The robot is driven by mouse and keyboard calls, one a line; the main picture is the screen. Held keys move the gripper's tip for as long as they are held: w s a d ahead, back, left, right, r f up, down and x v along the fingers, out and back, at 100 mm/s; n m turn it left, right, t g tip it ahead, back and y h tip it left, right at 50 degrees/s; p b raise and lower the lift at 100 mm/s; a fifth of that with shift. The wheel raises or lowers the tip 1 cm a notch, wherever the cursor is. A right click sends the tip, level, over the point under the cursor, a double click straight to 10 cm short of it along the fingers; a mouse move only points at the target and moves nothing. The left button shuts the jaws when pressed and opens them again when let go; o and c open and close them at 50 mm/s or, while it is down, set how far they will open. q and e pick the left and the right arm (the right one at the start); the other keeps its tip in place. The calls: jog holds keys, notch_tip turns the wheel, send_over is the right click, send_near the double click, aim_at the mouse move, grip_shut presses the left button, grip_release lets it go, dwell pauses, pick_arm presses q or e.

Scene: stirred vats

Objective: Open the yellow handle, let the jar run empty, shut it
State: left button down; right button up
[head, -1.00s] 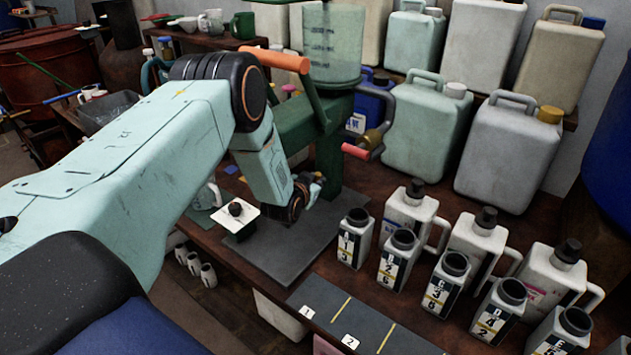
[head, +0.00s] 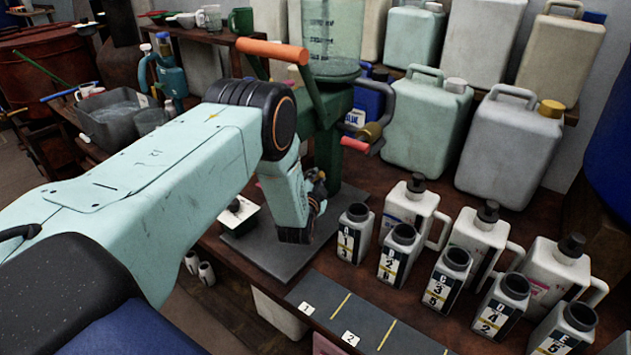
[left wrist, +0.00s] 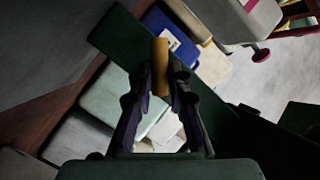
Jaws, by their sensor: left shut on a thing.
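The glass jar (head: 331,38), greenish and with dark markings, stands on top of the green stand (head: 330,150) in the head view. I cannot tell its liquid level. My left gripper (head: 318,183) is low at the stand's front, its fingers mostly hidden by my own arm. In the left wrist view the left gripper (left wrist: 161,85) is shut on the upright yellow handle (left wrist: 160,62), which sits between the dark fingertips. The handle's place on the stand is hidden in the head view. My right gripper is not in view.
A crank with a pink grip (head: 355,145) sticks out right of the stand. An orange-tipped green lever (head: 272,49) rises at its left. Numbered bottles (head: 355,232) and handled jugs stand at the right. A dark mat (head: 270,250) lies below the stand, largely bare.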

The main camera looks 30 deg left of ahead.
pick_arm(q)
jog(key=m+b, duration=0.1)
jog(key=m+t+y+b, duration=0.1)
jog(key=m, duration=0.1)
jog(key=m+t+b, duration=0.1)
jog(key=shift+f+m, duration=0.3)
jog(key=shift+w+m+t+b, duration=0.1)
jog(key=shift+m+t+b, duration=0.6)
jog(key=shift+m, duration=0.7)
jog(key=shift+r, duration=0.1)
jog(key=c, duration=1.6)
grip_release()
jog(key=shift+o, duration=1.4)
jog(key=shift+f, duration=0.25)
jog(key=shift+o, duration=0.2)
